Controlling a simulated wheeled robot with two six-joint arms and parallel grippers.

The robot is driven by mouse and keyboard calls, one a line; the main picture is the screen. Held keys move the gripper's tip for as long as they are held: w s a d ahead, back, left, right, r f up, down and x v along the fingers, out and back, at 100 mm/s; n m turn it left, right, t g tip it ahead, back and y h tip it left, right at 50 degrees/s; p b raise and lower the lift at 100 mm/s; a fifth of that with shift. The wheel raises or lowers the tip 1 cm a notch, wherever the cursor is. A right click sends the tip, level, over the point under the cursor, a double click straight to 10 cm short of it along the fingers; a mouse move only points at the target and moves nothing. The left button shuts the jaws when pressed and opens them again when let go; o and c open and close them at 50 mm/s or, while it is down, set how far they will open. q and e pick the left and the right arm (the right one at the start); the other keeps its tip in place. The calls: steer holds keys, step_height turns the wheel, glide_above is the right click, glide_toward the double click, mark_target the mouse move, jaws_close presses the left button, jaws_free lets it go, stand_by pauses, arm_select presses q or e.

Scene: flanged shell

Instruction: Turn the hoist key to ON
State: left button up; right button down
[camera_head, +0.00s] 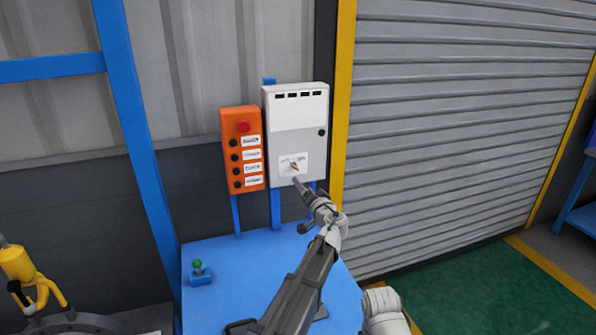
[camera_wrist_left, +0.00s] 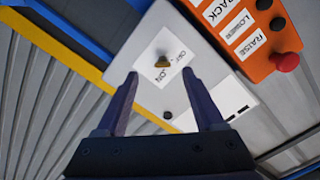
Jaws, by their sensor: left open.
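The hoist key (camera_head: 294,166) is a small brass key on a white label low on the front of the grey control box (camera_head: 309,142). In the left wrist view the key (camera_wrist_left: 162,62) sits on that label, with OFF and ON printed beside it. I cannot tell clearly which mark it points to. My left gripper (camera_head: 299,184) is just in front of the label. In the left wrist view its two dark fingers (camera_wrist_left: 160,76) are apart and empty, with the key showing between the tips, seemingly beyond them. My right gripper is not in view.
An orange button box (camera_head: 242,150) with a red button hangs left of the control box. A blue table (camera_head: 225,262) stands below, with a small green-knobbed switch (camera_head: 199,272) on it. A yellow post (camera_head: 343,95) and grey shutter (camera_head: 460,120) are at right.

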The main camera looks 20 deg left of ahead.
mark_target(295, 167)
arm_select(q)
steer(key=w+a+r+t, duration=0.1)
steer(key=w+a, duration=0.3)
steer(key=w, duration=0.3)
steer(key=shift+w+a+m, duration=0.15)
steer(key=shift+w+m, duration=0.15)
steer(key=shift+w, duration=0.1)
jaws_close()
stand_by(0.5)
